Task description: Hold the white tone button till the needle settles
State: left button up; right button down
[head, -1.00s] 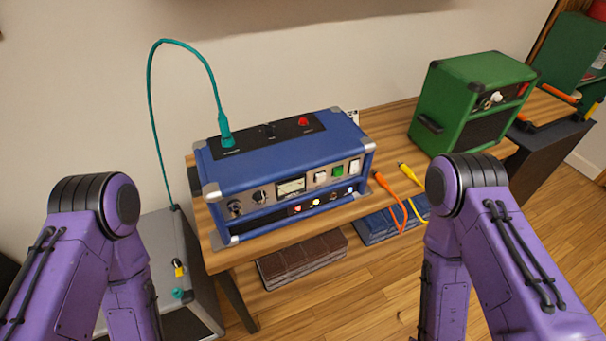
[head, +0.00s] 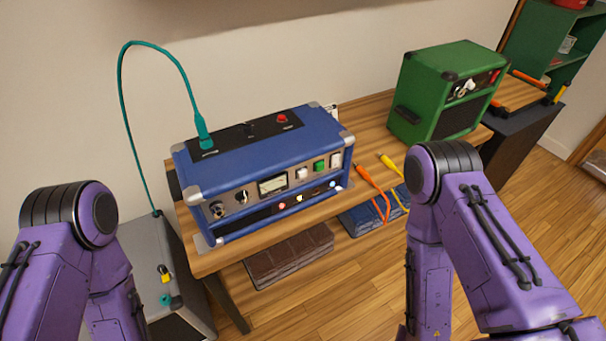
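The blue amp (head: 255,150) stands on the wooden bench with its control panel facing me. The panel has a pale needle meter (head: 272,185), a white button (head: 302,173), a green button (head: 319,167) and another white button (head: 336,160) further right. The labels are too small to read, so I cannot tell which white button is the tone one. The needle's position is not readable. My purple arms come in at both lower sides, but neither gripper is in view. No part of my arms visibly touches the amp.
A teal cable (head: 125,95) is plugged into the amp's top, near a red button (head: 282,118). A green amp (head: 445,90) stands at the bench's right. Orange (head: 372,185) and yellow (head: 392,166) plugs lie between them. A grey cabinet (head: 150,250) stands at left.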

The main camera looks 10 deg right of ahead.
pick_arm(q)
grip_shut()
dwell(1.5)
